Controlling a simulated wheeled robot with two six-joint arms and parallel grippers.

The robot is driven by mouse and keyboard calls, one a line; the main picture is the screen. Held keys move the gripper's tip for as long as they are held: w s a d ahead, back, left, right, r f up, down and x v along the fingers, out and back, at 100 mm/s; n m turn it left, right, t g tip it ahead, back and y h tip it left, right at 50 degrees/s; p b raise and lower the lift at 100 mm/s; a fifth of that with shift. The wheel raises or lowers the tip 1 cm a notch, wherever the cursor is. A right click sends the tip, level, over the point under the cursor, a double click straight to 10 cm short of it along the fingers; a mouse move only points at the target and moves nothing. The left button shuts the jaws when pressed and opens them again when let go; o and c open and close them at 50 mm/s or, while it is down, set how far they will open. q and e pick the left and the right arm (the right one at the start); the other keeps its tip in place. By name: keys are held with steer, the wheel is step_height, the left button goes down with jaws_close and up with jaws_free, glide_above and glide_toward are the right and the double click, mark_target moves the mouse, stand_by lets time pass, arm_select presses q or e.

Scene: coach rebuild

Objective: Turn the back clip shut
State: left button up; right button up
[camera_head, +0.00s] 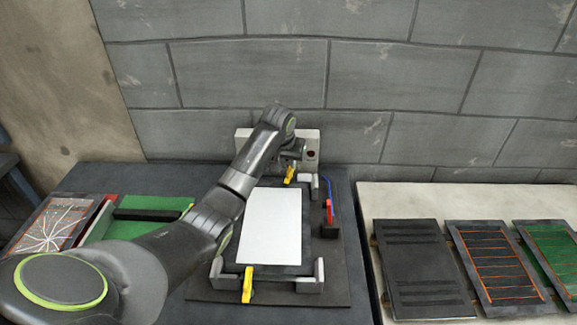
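The back clip (291,174) is a small yellow piece at the far edge of the fixture (325,289), close to the wall. My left arm reaches across from the lower left, and its gripper (295,158) is at the back clip, just above it. The fingers are small and partly hidden by my wrist, so I cannot tell whether they touch the clip or how far they are open. A white panel (272,225) lies flat in the fixture. A second yellow clip (247,284) sits at its near edge, pointing along the view. My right gripper is out of view.
A cracked panel (54,225) and a green one (150,215) lie at left. Several panels, including a dark one (418,262), rest on the pale right table. A grey block wall (250,75) closes the back.

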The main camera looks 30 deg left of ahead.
mark_target(289, 169)
arm_select(q)
steer(key=shift+x, duration=1.85)
jaws_close()
